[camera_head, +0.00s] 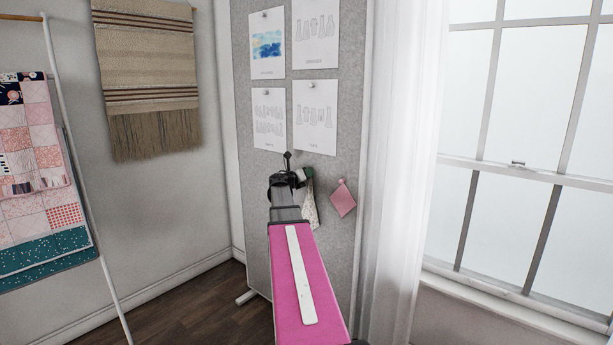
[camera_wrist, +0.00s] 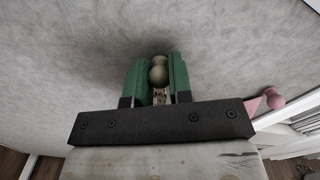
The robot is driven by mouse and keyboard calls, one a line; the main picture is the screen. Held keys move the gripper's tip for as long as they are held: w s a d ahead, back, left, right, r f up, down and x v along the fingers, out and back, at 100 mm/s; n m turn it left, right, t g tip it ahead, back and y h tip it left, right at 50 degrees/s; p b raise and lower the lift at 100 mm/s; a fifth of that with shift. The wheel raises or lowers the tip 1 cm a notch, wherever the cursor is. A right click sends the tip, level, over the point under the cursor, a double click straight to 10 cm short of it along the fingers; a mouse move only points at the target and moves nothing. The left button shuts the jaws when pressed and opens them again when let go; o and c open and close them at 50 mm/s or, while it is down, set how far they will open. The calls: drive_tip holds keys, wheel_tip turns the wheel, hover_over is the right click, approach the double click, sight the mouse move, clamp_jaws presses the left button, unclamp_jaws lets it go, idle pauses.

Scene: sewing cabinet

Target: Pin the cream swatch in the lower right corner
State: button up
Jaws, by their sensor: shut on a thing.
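The cream swatch (camera_head: 310,207) hangs below my gripper (camera_head: 307,175) in front of the grey pinboard (camera_head: 345,110), on its lower right part. In the wrist view my gripper (camera_wrist: 157,80) has its green fingers shut on a cream push pin (camera_wrist: 158,72). A narrow bit of patterned cloth (camera_wrist: 160,97) shows just below the pin between the fingers. The gripper is close to the board; whether the pin's point is in the board is hidden. The swatch's upper part is partly covered by my gripper.
A pink swatch (camera_head: 343,200) hangs on the board just right of the cream one, with a pink pin (camera_wrist: 274,98) at its top. Several paper sheets (camera_head: 315,115) are pinned above. A white curtain (camera_head: 400,150) is at the board's right edge.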

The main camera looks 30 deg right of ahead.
drive_tip(key=shift+w+d, duration=0.1)
drive_tip(key=shift+d, duration=0.25)
idle(0.5)
drive_tip(key=o, duration=0.9)
